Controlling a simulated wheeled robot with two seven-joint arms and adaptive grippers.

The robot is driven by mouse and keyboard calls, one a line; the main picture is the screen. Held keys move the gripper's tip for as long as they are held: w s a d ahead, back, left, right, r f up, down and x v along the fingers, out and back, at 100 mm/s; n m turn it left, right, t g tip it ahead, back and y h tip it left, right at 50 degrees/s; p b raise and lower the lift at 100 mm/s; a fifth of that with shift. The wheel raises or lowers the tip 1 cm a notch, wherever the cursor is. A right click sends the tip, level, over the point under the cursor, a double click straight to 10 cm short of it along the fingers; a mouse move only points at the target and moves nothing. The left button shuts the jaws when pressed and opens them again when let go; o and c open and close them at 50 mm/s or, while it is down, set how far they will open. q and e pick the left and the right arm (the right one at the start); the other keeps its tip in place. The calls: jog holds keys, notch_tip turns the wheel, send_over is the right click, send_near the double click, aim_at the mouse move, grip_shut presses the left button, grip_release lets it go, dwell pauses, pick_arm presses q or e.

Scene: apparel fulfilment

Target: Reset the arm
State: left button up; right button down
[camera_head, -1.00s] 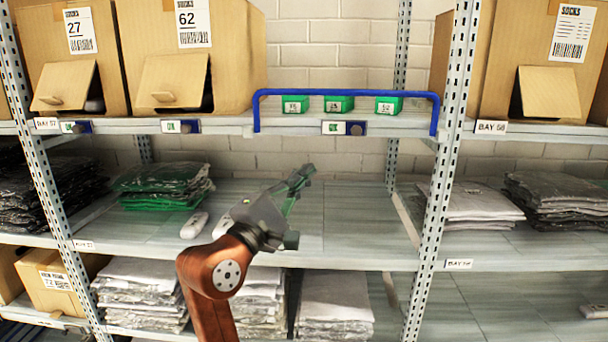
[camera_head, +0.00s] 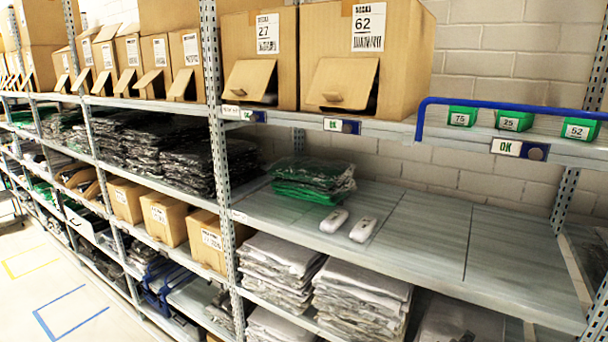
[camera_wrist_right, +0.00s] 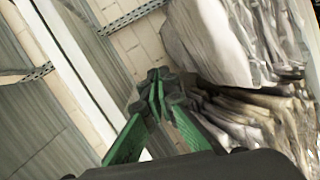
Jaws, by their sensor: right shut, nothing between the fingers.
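My right gripper (camera_wrist_right: 158,98) shows in the right wrist view with its green finger pads. Its fingers are brought together and nothing is held between them. Stacks of pale bagged garments (camera_wrist_right: 235,50) fill the right side of that view, beyond the fingers. A shelf upright and beam run along the left side. In the head view neither of my arms nor grippers is visible. My left gripper is in no view.
Shelving carries a carton marked 62 (camera_head: 365,55), a carton marked 27 (camera_head: 258,60), green bagged garments (camera_head: 310,182) and two small white devices (camera_head: 334,221). A blue rail (camera_head: 510,101) fronts small green boxes (camera_head: 515,120). The middle shelf (camera_head: 435,225) is mostly bare.

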jog(key=s+f+m+g+y, duration=0.1)
jog(key=s+f+y, duration=0.1)
jog(key=s+f, duration=0.65)
jog(key=s+f+m+g+y, duration=0.2)
jog(key=s+f+y, duration=0.15)
jog(key=f, duration=0.95)
jog(key=s+a+f+m+g+y, duration=0.2)
jog(key=s+a+f, duration=0.2)
jog(key=s+f, duration=0.5)
jog(key=s+a+f+m+g+y, duration=0.1)
jog(key=s+a+f+g+y, duration=0.2)
jog(key=s, duration=0.9)
notch_tip(320, 180, down, 35)
jog(key=s+a+b, duration=0.2)
jog(key=b, duration=0.2)
jog(key=s+f+g+b, duration=0.1)
jog(key=s+f+b, duration=0.3)
jog(key=s+f, duration=1.5)
notch_tip(320, 180, down, 3)
jog(key=shift+s+d+r+n, duration=0.1)
jog(key=shift+s+d+n, duration=0.15)
jog(key=shift+n, duration=0.15)
